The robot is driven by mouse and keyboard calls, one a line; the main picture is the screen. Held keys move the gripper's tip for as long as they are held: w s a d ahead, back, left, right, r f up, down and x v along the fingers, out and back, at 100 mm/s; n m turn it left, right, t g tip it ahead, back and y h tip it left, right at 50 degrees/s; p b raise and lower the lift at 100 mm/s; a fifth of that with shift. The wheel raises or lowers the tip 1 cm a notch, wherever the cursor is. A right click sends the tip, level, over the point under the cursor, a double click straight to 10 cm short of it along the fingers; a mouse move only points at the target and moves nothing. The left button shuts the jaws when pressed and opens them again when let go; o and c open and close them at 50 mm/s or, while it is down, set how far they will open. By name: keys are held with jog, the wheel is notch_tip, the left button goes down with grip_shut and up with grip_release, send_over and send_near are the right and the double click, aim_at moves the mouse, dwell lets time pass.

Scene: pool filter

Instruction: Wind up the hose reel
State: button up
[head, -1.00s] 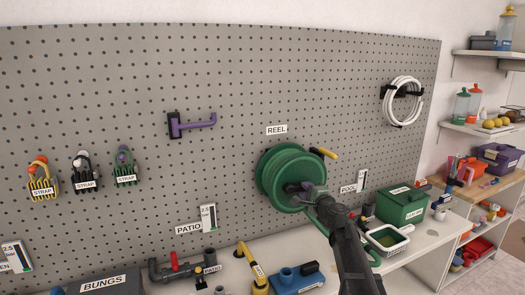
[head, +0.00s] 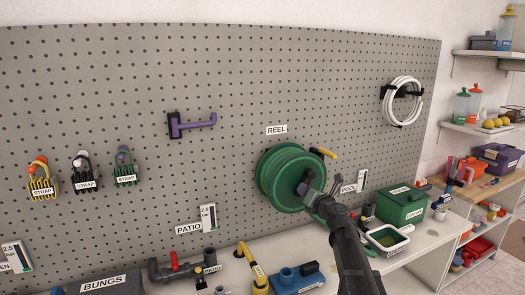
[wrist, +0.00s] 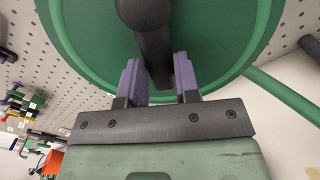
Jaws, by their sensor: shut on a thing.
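The green hose reel (head: 272,178) is mounted on the pegboard below the REEL label (head: 276,129). A dark crank handle (wrist: 152,45) stands out from its face in the wrist view. My gripper (head: 308,185) is in front of the reel's face, right of its middle. In the wrist view, the purple fingers of my gripper (wrist: 160,80) are on both sides of the dark handle and shut on it. A green hose strand (wrist: 285,96) leaves the reel at the right. My gripper and arm hide part of the reel's lower right.
A yellow-tipped lever (head: 328,153) juts out at the reel's upper right. A green box (head: 402,207) and a white-rimmed tray (head: 388,238) stand on the counter to the right. Pipe fittings (head: 183,268) and a blue pump-like part (head: 297,277) lie below.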

jog(key=o, duration=0.9)
jog(key=shift+s+d+n, duration=0.25)
jog(key=shift+s+n, duration=0.05)
jog(key=shift+s, duration=0.35)
jog(key=shift+w+a, duration=0.25)
jog(key=shift+w, duration=0.4)
